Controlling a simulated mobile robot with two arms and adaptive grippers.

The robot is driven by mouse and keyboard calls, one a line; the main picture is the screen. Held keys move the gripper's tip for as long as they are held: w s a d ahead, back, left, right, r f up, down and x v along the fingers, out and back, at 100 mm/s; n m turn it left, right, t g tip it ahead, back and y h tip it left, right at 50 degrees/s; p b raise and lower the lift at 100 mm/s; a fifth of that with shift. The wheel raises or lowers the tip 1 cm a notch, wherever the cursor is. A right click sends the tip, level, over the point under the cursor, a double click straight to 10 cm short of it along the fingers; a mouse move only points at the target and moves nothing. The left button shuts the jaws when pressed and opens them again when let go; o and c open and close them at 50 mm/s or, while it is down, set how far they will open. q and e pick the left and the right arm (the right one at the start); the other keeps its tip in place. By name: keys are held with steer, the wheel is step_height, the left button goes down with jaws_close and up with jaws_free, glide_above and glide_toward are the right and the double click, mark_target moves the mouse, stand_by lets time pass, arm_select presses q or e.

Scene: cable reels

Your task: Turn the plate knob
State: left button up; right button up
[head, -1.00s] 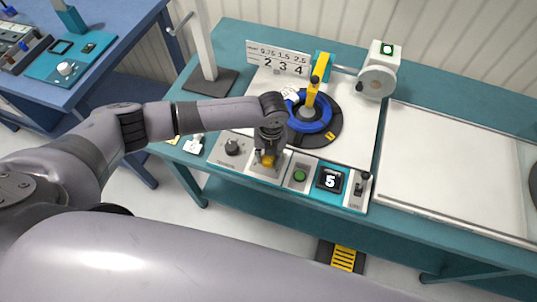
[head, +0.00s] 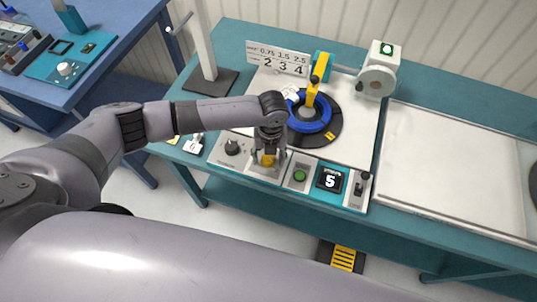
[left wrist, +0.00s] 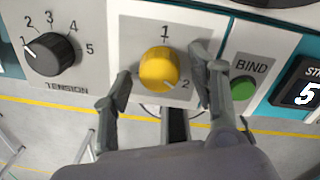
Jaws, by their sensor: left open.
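The plate knob appears to be the yellow knob (left wrist: 159,70) on a light panel with the marks 1 and 2, in the left wrist view; its pointer line is toward the 2. In the head view the yellow knob (head: 268,160) is partly covered by my gripper. My left gripper (left wrist: 160,70) is open, with one finger on each side of the yellow knob. The right finger is very close to the knob; I cannot tell if it touches. The left finger stands apart from it. My right gripper is not in view.
A black tension knob (left wrist: 52,54) is left of the yellow knob. A green bind button (left wrist: 243,90) and a display (head: 330,179) reading 5 are to the right. A blue cable coil (head: 310,124) lies on the round plate behind, under a yellow arm (head: 318,80).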

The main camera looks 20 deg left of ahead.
mark_target(270, 157)
arm_select(q)
step_height(270, 157, up, 12)
steer(key=shift+d, duration=0.2)
steer(key=shift+w+f, duration=0.1)
steer(key=shift+f, duration=0.05)
stand_by(0.4)
